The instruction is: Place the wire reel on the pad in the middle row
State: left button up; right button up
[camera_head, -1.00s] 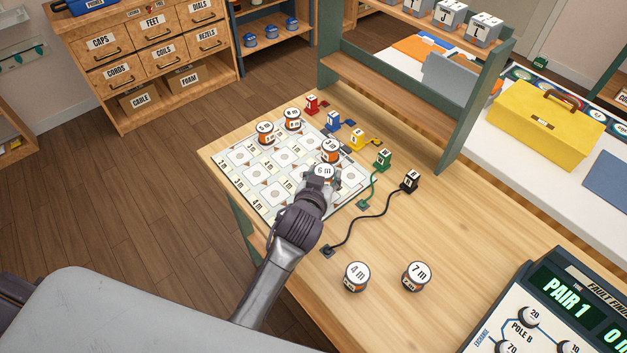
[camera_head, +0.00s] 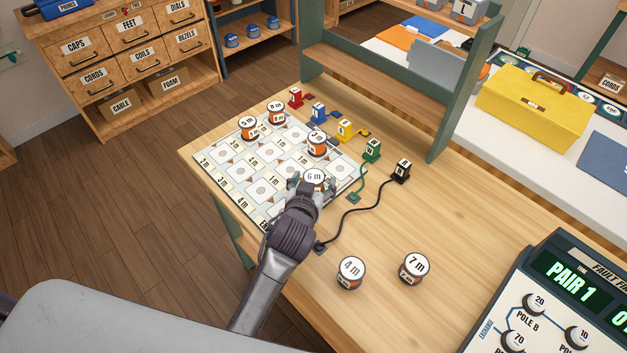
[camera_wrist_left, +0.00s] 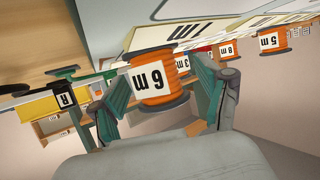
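The wire reel marked 6 m (camera_head: 314,178) has an orange body and a white top. It sits between the fingers of my left gripper (camera_head: 311,188) at the near right part of the pale mat (camera_head: 222,170). In the left wrist view the fingers close on both sides of the reel (camera_wrist_left: 155,82), which looks inverted there. I cannot tell whether its base touches the mat. The mat carries rows of square pads with round marks; one bare pad (camera_head: 261,190) lies left of the gripper. The gripper and reel hide the pads beneath them. My right gripper is not in view.
Reels marked 5 m (camera_head: 248,127), 8 m (camera_head: 276,111) and 3 m (camera_head: 317,143) stand on the mat. Reels 4 m (camera_head: 350,273) and 7 m (camera_head: 413,268) stand on bare table. Colored plugs, including a black one (camera_head: 400,171) with a cable, line the mat's right side.

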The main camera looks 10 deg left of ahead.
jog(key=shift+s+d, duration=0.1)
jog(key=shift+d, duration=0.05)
pick_arm(q)
jog(key=shift+r, duration=0.2)
jog(key=shift+s, duration=0.25)
jog(key=v, duration=1.1)
jog(key=shift+s+r, duration=0.2)
jog(key=shift+r, duration=0.05)
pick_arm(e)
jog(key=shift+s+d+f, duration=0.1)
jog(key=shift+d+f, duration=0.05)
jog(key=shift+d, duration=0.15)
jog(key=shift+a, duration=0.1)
